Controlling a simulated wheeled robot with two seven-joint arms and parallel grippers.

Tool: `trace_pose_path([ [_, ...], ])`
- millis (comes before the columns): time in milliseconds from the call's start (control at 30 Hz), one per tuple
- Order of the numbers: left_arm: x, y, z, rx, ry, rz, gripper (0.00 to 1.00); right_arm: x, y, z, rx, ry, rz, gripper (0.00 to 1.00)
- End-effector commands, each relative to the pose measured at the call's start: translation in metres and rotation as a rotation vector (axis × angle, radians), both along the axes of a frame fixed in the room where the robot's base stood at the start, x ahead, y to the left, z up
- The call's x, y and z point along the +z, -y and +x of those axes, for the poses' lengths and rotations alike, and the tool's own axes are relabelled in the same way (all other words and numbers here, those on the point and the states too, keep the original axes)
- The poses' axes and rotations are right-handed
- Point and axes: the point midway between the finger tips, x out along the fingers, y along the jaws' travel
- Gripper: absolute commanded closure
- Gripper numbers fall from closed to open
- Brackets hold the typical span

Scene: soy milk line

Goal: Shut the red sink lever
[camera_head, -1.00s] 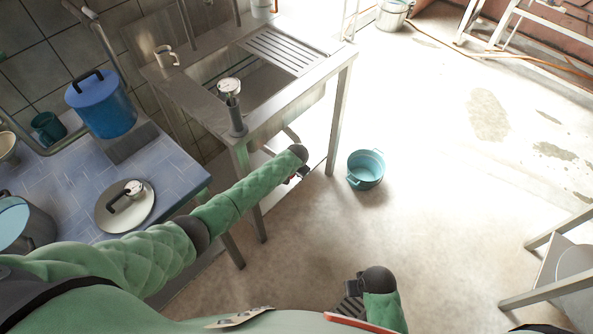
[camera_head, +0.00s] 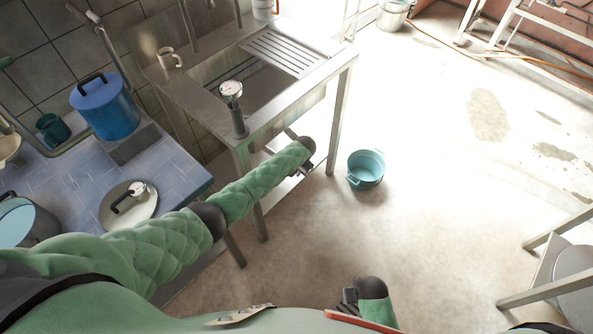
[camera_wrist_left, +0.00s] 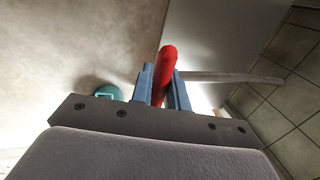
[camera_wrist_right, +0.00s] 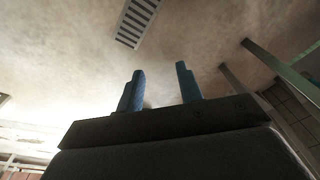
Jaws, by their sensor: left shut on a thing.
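The red sink lever (camera_wrist_left: 167,65) shows in the left wrist view as a rounded red bar between the blue fingers of my left gripper (camera_wrist_left: 164,82). The gripper is shut on it. In the head view my left gripper (camera_head: 303,168) is at the front of the steel sink (camera_head: 290,105), below its rim, and the lever is hidden there. My right gripper (camera_wrist_right: 162,88) is open and empty in the right wrist view, its two blue fingers apart over bare floor. In the head view it is low at the bottom centre (camera_head: 349,298).
A teal pot (camera_head: 366,168) stands on the floor right of the sink. A blue-tiled counter (camera_head: 75,175) at left holds a blue lidded pot (camera_head: 105,108) and a round lid (camera_head: 135,210). A gauge (camera_head: 231,89) stands at the sink's front edge. The floor at centre right is clear.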

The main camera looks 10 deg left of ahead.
Motion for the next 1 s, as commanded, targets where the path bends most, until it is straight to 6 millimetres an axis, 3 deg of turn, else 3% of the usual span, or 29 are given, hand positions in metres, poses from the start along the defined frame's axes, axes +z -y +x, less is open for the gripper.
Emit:
trace_pose_path([
  [33, 0.002, 0.001, 0.002, -0.001, 0.003, -0.001, 1.00, 0.000, 0.000, 0.000, 0.000, 0.000, 0.000, 0.64],
  [67, 0.002, 0.001, 0.002, -0.001, 0.003, -0.001, 0.77, 0.000, 0.000, 0.000, 0.000, 0.000, 0.000, 0.64],
  [133, 0.002, 0.001, 0.001, -0.001, 0.002, -0.002, 0.64, 0.000, 0.000, 0.000, 0.000, 0.000, 0.001, 0.64],
  [533, 0.006, 0.001, 0.000, 0.000, 0.002, -0.001, 0.64, 0.001, 0.000, 0.000, 0.000, -0.002, 0.000, 0.64],
  [1000, 0.065, 0.012, -0.006, -0.002, 0.002, -0.002, 0.64, 0.022, -0.001, 0.003, 0.002, -0.001, 0.002, 0.64],
])
